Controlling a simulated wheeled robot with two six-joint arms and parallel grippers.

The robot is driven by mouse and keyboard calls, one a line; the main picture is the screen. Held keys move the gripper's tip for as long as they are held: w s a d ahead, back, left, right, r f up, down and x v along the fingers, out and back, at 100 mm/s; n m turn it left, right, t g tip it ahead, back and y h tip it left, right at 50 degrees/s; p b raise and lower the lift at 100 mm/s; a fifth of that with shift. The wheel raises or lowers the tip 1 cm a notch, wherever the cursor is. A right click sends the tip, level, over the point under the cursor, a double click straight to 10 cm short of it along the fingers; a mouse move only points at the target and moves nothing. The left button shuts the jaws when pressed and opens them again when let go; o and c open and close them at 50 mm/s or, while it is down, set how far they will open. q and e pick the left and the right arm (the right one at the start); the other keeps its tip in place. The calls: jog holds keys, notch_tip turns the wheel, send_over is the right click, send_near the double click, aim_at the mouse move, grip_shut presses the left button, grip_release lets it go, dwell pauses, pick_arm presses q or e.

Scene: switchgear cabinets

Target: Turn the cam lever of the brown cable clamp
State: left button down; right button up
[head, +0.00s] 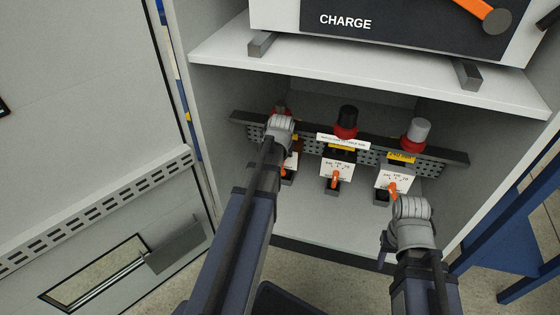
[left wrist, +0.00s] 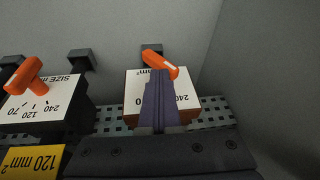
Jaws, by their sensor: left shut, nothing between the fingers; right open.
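The leftmost cable clamp (head: 291,161) in the head view, taken as the brown one, is mostly hidden behind my left wrist. Its cable's colour is covered. In the left wrist view its white size card (left wrist: 188,103) and orange cam lever (left wrist: 160,64) show, the lever slanting across the card's edge. My left gripper (left wrist: 158,78) is shut and empty, its fingertips in front of the card, close to the lever; contact cannot be told. My right gripper (head: 388,245) is open, low in front of the right clamp, its fingers mostly hidden.
A middle clamp (head: 337,172) with black cable and a right clamp (head: 391,180) with grey cable sit on the same perforated rail (head: 452,160). A white shelf (head: 380,82) overhangs them. The cabinet door (head: 90,90) stands left; blue framing (head: 505,240) stands right.

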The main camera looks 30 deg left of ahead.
pick_arm(q)
jog(key=shift+a, duration=0.25)
jog(key=h, duration=0.1)
jog(key=a+h, duration=0.1)
jog(key=a+t+h+b, duration=0.1)
jog(key=h, duration=0.1)
jog(key=shift+s+a+f+n, duration=0.2)
jog(key=shift+s+f+n, duration=0.05)
jog(key=shift+s+n, duration=0.05)
jog(key=shift+a, duration=0.1)
dwell(0.7)
jog(key=p+v, duration=0.7)
jog(key=shift+s+r, duration=0.2)
jog(key=shift+r, duration=0.1)
